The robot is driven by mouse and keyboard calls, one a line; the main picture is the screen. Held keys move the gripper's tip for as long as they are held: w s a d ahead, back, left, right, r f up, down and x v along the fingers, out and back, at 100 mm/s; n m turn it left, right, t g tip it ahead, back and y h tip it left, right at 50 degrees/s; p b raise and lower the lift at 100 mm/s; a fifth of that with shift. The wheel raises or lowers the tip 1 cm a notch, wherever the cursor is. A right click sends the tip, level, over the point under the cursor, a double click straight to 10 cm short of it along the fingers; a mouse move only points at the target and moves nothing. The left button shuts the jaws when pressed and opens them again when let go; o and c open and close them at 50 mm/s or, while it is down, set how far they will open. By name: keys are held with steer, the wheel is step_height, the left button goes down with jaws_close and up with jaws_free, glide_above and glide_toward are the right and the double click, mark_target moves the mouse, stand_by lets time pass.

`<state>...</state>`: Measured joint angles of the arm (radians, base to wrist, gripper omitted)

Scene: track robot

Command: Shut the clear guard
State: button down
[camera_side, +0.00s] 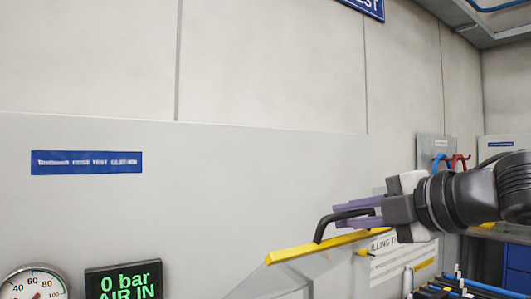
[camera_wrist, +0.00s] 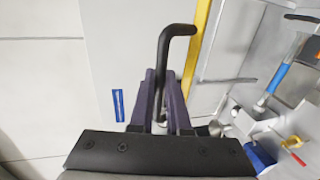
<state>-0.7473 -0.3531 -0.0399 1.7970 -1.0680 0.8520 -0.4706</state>
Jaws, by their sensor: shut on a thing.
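The clear guard shows low in the side view as a see-through panel (camera_side: 290,277) with a yellow edge strip (camera_side: 318,248) along its top. A bent black handle (camera_side: 328,222) stands up from the strip. My gripper (camera_side: 338,213) comes from the right, with its purple fingers closed on the handle. In the wrist view the handle (camera_wrist: 178,31) runs between the fingers of my gripper (camera_wrist: 161,80), and the yellow strip (camera_wrist: 199,48) lies just right of it. The lower part of the guard is cut off by the side view's bottom edge.
A pressure gauge (camera_side: 34,284) and a green-lettered display (camera_side: 124,281) reading 0 bar sit at lower left. Blue and red hooks (camera_side: 450,161) are on the wall behind my arm. A tool with a blue handle (camera_wrist: 281,76) and fittings show right in the wrist view.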

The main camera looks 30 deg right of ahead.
steer(key=s+f, duration=0.4)
steer(key=f, duration=0.1)
steer(key=shift+f, duration=0.15)
stand_by(0.5)
steer(key=shift+s, duration=0.1)
steer(key=shift+c, duration=1.2)
jaws_free()
steer(key=shift+d, duration=0.1)
